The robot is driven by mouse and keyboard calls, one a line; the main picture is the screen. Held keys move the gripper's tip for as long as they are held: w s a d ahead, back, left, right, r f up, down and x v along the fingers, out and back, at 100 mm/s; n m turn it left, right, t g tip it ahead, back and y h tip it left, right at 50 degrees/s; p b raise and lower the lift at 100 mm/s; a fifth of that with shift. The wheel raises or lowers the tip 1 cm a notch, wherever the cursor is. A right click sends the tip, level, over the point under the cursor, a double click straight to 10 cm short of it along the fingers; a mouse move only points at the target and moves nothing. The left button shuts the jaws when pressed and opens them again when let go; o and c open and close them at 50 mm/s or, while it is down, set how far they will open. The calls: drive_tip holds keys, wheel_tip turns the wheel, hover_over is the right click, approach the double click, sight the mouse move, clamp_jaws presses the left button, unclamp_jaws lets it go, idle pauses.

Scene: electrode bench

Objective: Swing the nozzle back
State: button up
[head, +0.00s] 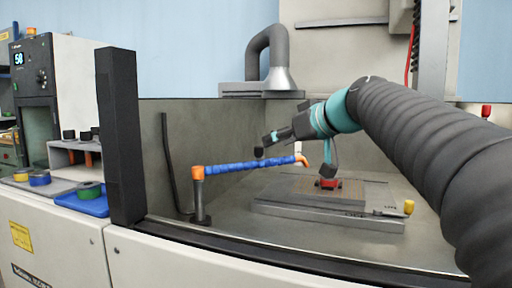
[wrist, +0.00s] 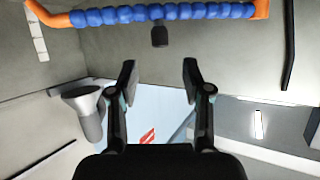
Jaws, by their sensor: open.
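The nozzle is a blue segmented hose (head: 250,167) with orange ends, running roughly level across the tank. Its left end meets an orange joint (head: 198,174) on a dark post (head: 201,207). Its orange tip (head: 303,160) is at the right, near the work plate. A small dark knob (head: 259,152) stands on the hose. My gripper (head: 269,137) is just above and right of the knob. In the wrist view, my gripper (wrist: 159,80) is open and empty. The knob (wrist: 159,36) lies beyond the fingertips, between their lines, apart from them. The hose (wrist: 165,13) crosses the top there.
A flat metal plate (head: 272,208) lies on the tank floor, with a small red piece (head: 328,184) on it. A grey exhaust hood (head: 278,78) stands behind the back wall. A dark pillar (head: 120,135) and the front rim bound the tank. Room left of the post is mostly clear.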

sight(259, 148)
drive_tip(key=p+x, duration=0.1)
drive_tip(key=x, duration=0.7)
drive_tip(key=shift+w+a+f, duration=0.1)
drive_tip(key=shift+w+f, duration=0.05)
drive_tip(key=shift+w, duration=0.05)
clamp_jaws()
